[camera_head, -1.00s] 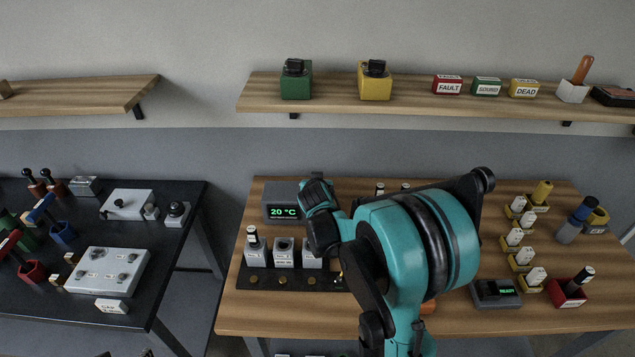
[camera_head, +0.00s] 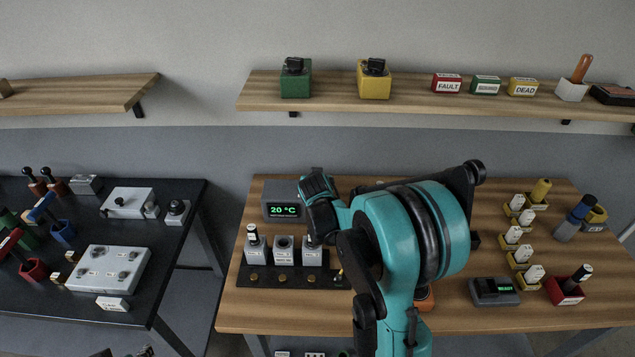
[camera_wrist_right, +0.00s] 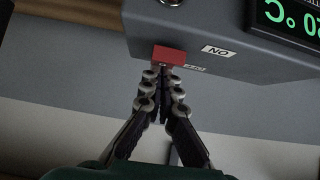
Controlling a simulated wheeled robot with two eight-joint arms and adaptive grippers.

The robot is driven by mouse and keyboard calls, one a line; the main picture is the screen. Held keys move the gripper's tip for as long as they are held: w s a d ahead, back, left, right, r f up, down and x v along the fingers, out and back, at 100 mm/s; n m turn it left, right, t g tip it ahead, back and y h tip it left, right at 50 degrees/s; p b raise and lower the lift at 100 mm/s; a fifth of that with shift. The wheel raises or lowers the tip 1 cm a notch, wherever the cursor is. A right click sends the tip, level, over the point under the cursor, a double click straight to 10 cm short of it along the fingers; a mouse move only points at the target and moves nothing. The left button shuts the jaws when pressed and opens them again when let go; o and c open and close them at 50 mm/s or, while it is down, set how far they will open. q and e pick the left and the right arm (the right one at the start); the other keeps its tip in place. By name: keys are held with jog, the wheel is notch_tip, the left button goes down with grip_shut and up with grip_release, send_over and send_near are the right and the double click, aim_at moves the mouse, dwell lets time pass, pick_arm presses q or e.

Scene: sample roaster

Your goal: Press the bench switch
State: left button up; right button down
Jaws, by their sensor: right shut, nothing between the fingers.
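In the right wrist view, a small red switch (camera_wrist_right: 168,55) sits at the edge of a grey box (camera_wrist_right: 225,50). An upside-down ON label is beside it, and a second, smaller label is partly legible. My right gripper (camera_wrist_right: 163,72) is shut and empty, its fingertips right at the red switch. I cannot tell whether they touch or press it. The box's green 20 °C display (camera_head: 283,211) shows in the head view at the back left of the wooden bench. There, my right arm hides the switch and the fingers. My left gripper is not in view.
Grey holders (camera_head: 284,250) stand on a black strip (camera_head: 262,283) in front of the display box. A small READY display unit (camera_head: 495,291) and a red holder (camera_head: 565,291) are at the right. A dark table (camera_head: 60,300) with tools stands left, across a gap.

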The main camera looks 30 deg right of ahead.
jog(key=shift+w+d+r, duration=0.15)
jog(key=shift+w+d, duration=0.15)
jog(key=shift+w, duration=0.2)
jog(key=shift+r+p, duration=0.3)
jog(key=shift+r, duration=0.05)
jog(key=r+p, duration=0.1)
jog(key=r, duration=0.1)
jog(key=r+p, duration=0.2)
jog(key=shift+w+d+r, duration=0.1)
jog(key=shift+w+r, duration=0.1)
jog(key=shift+r, duration=0.1)
jog(key=s+a+r+p, duration=0.1)
jog(key=s+a+r, duration=0.1)
jog(key=s+r, duration=0.2)
notch_tip(320, 180, up, 3)
jog(key=shift+s+a+p, duration=0.2)
jog(key=shift+a+p, duration=0.1)
jog(key=shift+p, duration=0.1)
